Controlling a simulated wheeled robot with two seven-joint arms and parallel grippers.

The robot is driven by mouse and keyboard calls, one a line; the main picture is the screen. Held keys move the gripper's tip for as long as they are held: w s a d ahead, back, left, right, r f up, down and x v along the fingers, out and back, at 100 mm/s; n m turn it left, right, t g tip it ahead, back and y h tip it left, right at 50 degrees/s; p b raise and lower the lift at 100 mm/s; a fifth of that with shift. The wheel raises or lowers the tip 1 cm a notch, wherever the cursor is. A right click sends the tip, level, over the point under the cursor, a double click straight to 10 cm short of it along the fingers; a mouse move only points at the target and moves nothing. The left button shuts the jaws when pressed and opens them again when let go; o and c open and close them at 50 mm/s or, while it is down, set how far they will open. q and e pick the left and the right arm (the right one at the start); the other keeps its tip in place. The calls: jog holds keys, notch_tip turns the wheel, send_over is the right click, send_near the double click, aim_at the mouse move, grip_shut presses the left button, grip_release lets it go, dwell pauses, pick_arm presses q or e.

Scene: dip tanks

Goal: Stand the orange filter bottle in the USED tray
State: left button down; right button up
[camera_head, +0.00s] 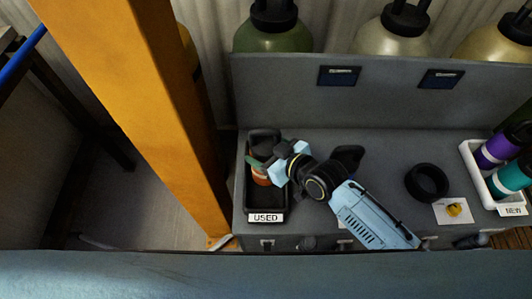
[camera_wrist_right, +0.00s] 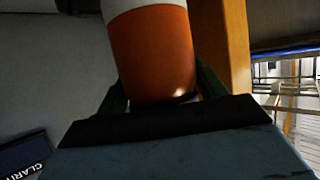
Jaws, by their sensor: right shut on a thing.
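The orange filter bottle (camera_wrist_right: 152,55) fills the middle of the right wrist view, orange with a white band above. In the head view a small orange part of it (camera_head: 262,178) shows at the jaws, over the USED tray. My right gripper (camera_head: 266,171) is shut on the bottle. The black USED tray (camera_head: 265,210) stands at the left end of the grey bench with a white USED label on its front. The gripper hides much of the bottle, and I cannot tell whether its base touches the tray floor. My left gripper is not in view.
An orange post (camera_head: 150,90) stands just left of the bench. A black ring (camera_head: 427,182) and a white card with a yellow piece (camera_head: 453,210) lie to the right. A white NEW tray (camera_head: 477,168) holds purple and teal bottles. Large tanks stand behind the grey back panel (camera_head: 300,95).

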jog(key=shift+f, duration=0.4)
jog(key=shift+w+f, duration=0.1)
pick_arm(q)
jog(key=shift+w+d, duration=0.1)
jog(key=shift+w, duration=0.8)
pick_arm(e)
jog(key=shift+f, duration=0.2)
jog(key=o, duration=1.4)
jog(key=shift+f, duration=0.1)
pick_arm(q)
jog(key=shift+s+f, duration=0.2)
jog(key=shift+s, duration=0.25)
